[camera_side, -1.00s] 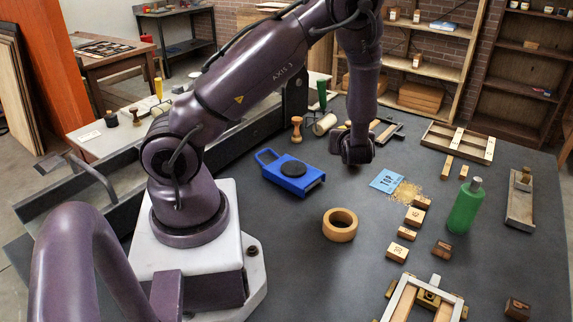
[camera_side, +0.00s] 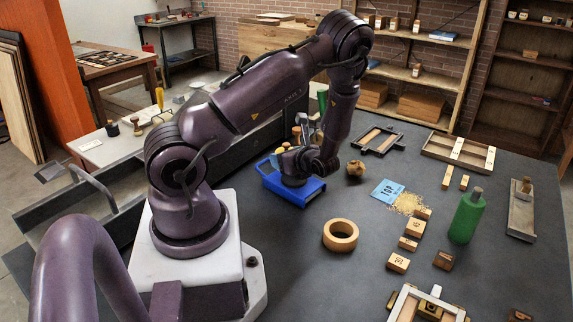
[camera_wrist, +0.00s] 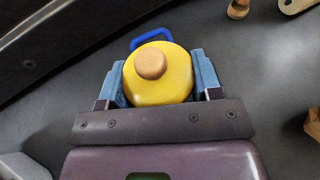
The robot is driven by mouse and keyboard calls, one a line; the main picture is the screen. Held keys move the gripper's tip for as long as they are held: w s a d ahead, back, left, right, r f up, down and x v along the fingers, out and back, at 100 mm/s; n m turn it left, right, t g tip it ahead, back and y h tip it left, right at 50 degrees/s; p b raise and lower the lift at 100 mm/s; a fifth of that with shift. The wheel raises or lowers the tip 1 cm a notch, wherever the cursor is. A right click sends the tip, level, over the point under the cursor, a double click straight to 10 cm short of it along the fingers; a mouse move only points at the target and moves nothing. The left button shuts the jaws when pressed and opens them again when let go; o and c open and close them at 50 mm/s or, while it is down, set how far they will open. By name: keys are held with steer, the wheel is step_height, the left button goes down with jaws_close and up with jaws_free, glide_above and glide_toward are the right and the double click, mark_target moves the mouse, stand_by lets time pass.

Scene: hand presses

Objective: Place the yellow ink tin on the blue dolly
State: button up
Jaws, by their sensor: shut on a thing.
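The yellow ink tin (camera_wrist: 160,88) has a round tan knob on top. In the wrist view it sits between the two light-blue fingers of my gripper (camera_wrist: 159,72), which is shut on it. In the side view my gripper (camera_side: 284,160) is over the blue dolly (camera_side: 305,193), and only a sliver of the tin shows there. The dolly's blue handle (camera_wrist: 151,36) shows just beyond the tin in the wrist view. The tin hides most of the dolly there. I cannot tell whether the tin touches the dolly's dark round pad.
A wooden ring (camera_side: 340,235), a blue card (camera_side: 387,192), small wooden blocks (camera_side: 398,262) and a green bottle (camera_side: 466,215) stand to the right. A wooden object (camera_side: 355,169) lies right of the dolly. The dark table is clear between the dolly and the ring.

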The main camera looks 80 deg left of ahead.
steer(key=shift+f, duration=0.95)
steer(key=shift+f, duration=0.1)
steer(key=o, duration=1.1)
